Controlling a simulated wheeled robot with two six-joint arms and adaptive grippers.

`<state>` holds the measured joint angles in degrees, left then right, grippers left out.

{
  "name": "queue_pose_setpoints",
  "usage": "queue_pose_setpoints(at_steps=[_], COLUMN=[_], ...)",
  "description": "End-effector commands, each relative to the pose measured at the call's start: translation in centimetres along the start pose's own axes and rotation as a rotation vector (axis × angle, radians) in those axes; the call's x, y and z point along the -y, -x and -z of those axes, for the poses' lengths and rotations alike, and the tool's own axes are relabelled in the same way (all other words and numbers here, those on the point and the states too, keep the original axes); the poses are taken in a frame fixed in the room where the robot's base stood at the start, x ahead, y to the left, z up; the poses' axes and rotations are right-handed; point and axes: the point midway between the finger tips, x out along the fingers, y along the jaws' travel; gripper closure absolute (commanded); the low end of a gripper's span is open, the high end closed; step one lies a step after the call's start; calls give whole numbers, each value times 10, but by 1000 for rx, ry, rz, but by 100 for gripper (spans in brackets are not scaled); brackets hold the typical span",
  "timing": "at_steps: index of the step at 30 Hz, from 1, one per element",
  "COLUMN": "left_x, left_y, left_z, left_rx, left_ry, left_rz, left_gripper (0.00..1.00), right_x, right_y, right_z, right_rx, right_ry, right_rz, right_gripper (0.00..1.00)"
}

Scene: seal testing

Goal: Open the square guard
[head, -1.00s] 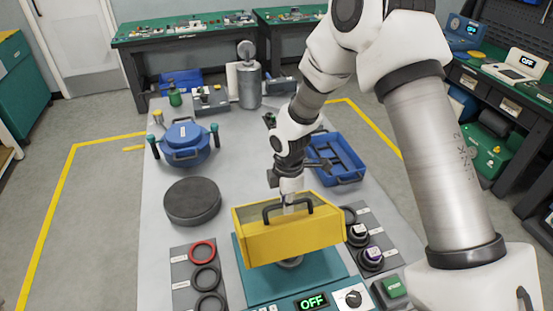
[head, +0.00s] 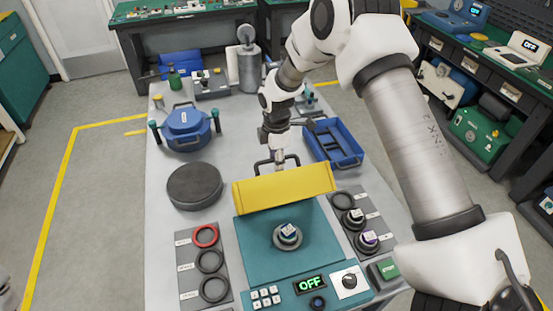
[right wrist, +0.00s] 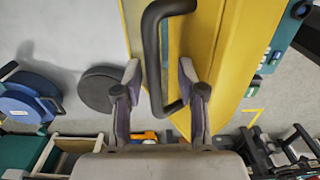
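The yellow square guard (head: 285,190) is tilted up and back at the rear of the teal tester base (head: 255,262). Its front is lifted clear, so the round fitting (head: 288,236) on the base shows uncovered. The guard's black handle (head: 277,163) is on its far side. My right gripper (head: 281,162) is at this handle, pointing down. In the right wrist view the handle (right wrist: 154,60) lies between the two spread fingers (right wrist: 159,75), with gaps visible, so they do not look clamped. My left gripper is not in view.
The base's panel shows OFF (head: 310,284). Ring racks flank it, left (head: 184,268) and right (head: 350,240). A dark round disc (head: 194,186), a blue lidded pot (head: 186,128) and a blue tray (head: 333,142) stand farther back.

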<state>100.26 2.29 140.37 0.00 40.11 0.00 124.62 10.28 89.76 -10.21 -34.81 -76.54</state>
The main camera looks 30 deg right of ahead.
Motion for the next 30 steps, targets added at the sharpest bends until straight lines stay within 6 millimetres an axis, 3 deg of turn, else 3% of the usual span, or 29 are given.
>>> queue_pose_setpoints(at_steps=[8,15,21,30], left_x=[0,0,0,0], left_y=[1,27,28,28], left_z=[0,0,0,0], left_rx=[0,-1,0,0], left_ry=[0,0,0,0], left_rz=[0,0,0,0], left_gripper=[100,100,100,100], right_x=[0,0,0,0], right_y=[1,35,64,70], right_z=[0,0,0,0], right_rx=[0,0,0,0], right_ry=[0,1,1,1], right_rz=[1,-1,-1,1], right_gripper=[50,50,50,50])
